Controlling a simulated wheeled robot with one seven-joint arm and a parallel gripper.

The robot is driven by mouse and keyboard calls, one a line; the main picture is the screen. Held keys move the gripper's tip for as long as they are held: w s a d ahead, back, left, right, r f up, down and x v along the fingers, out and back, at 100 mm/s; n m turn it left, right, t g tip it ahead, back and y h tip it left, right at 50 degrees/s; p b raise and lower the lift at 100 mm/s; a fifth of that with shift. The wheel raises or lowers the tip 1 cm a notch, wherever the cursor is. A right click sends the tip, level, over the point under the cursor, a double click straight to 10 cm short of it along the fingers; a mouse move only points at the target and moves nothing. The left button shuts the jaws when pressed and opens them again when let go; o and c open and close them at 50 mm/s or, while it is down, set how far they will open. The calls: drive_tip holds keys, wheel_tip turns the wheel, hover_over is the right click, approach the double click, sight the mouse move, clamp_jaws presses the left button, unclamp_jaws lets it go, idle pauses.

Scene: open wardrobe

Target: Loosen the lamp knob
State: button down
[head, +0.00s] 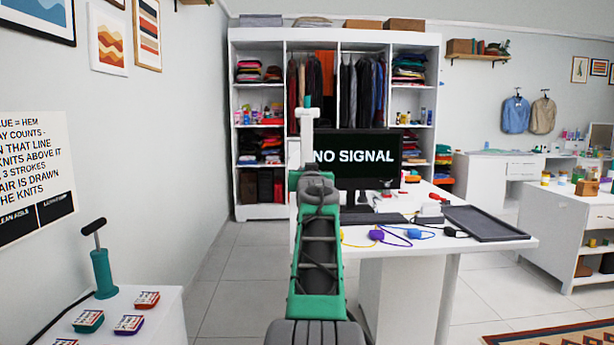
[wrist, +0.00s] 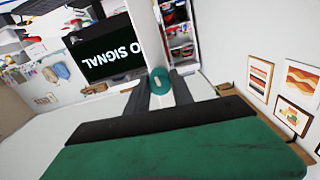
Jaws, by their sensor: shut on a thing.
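A teal oval knob (wrist: 159,76) with a pale mark sits between my fingertips in the wrist view; I take it for the lamp knob. My gripper (wrist: 160,88) is shut on it, one grey finger on each side. The green gripper body fills the bottom of that view. In the head view my green and dark arm reaches up from the bottom centre and hides the gripper's contact with the knob. A white upright piece (head: 307,122) with a small teal part on top shows beyond the arm. I cannot tell which way the knob is turned.
A monitor (head: 356,157) reading NO SIGNAL stands right of the arm on the white desk (head: 480,246). A dark tray (head: 484,224) and cables lie there. The open wardrobe (head: 334,68) stands behind. A low white table (head: 150,315) with small tins is at left. Floor between is clear.

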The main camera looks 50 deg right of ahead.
drive_tip(key=n, duration=0.6)
drive_tip(key=shift+f+b, duration=0.1)
drive_tip(key=shift+b, duration=0.3)
drive_tip(key=n, duration=0.5)
drive_tip(key=shift+n, duration=0.4)
drive_tip(key=c, duration=1)
unclamp_jaws()
drive_tip(key=shift+c, duration=0.2)
drive_tip(key=shift+o, duration=0.4)
drive_tip(key=shift+o, duration=0.7)
